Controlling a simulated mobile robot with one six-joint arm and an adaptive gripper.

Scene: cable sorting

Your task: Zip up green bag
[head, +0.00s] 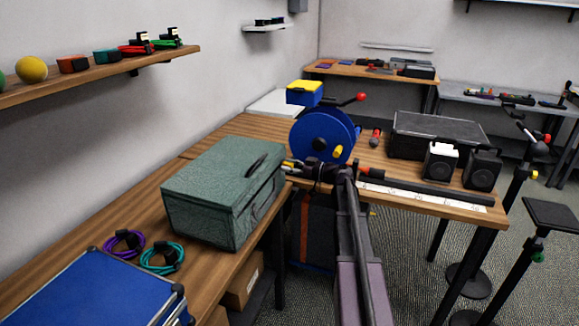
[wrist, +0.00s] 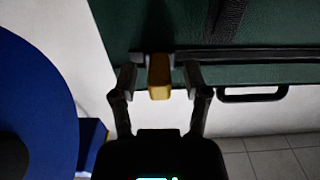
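The green bag (head: 215,195) is boxy and stands on the wooden bench in the head view, with a dark handle on its lid. In the wrist view its green fabric (wrist: 275,25) fills the top, with a dark zip line running across it. A yellow zip pull (wrist: 159,80) hangs from a dark slider near the bag's left end in that view. My gripper (wrist: 159,84) has its fingers on either side of the pull, with small gaps. In the head view my gripper (head: 290,167) is at the bag's right edge, partly hidden by my arm.
A blue cable reel (head: 315,137) stands close behind my gripper. Purple (head: 123,244) and teal (head: 162,257) cable coils and a blue case (head: 95,292) lie in front of the bag. A black case (head: 437,133) and two speakers stand on the right.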

